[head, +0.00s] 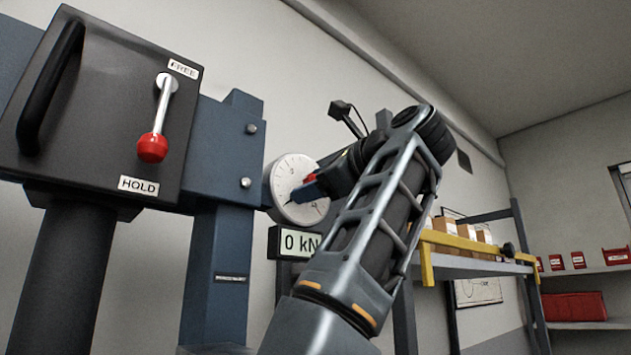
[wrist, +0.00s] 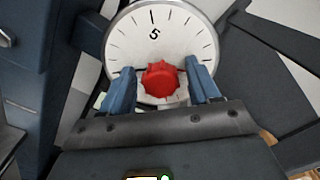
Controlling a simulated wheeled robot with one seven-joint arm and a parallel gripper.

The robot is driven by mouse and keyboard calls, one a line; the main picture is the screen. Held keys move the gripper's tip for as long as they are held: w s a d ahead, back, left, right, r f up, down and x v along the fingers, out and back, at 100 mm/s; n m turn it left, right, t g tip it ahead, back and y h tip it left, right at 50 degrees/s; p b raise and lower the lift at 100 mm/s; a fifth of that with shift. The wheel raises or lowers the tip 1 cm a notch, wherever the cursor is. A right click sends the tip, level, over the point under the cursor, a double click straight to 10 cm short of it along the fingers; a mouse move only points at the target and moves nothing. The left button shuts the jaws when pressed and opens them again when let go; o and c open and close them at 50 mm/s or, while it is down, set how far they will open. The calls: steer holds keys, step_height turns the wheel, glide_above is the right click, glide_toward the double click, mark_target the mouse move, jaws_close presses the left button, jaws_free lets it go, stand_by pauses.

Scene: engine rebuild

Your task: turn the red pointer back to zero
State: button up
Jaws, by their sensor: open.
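A round white dial gauge (head: 289,175) is mounted on the blue press frame, and it fills the upper middle of the wrist view (wrist: 150,40). A red knob (wrist: 161,79) sits at the dial's centre; a bit of red also shows in the head view (head: 310,178). My gripper (wrist: 160,84) is in front of the dial, its blue fingers open on either side of the red knob, with a gap at each side. The red pointer's direction cannot be made out, and the lower part of the dial is hidden by my gripper.
A display reading 0 kN (head: 294,242) hangs below the dial. A black box (head: 90,100) with a red-tipped lever (head: 153,147), hanging toward HOLD, stands at the left. A shelf with boxes (head: 465,240) stands behind my arm at the right.

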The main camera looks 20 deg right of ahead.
steer(key=shift+c, duration=0.2)
steer(key=c, duration=1)
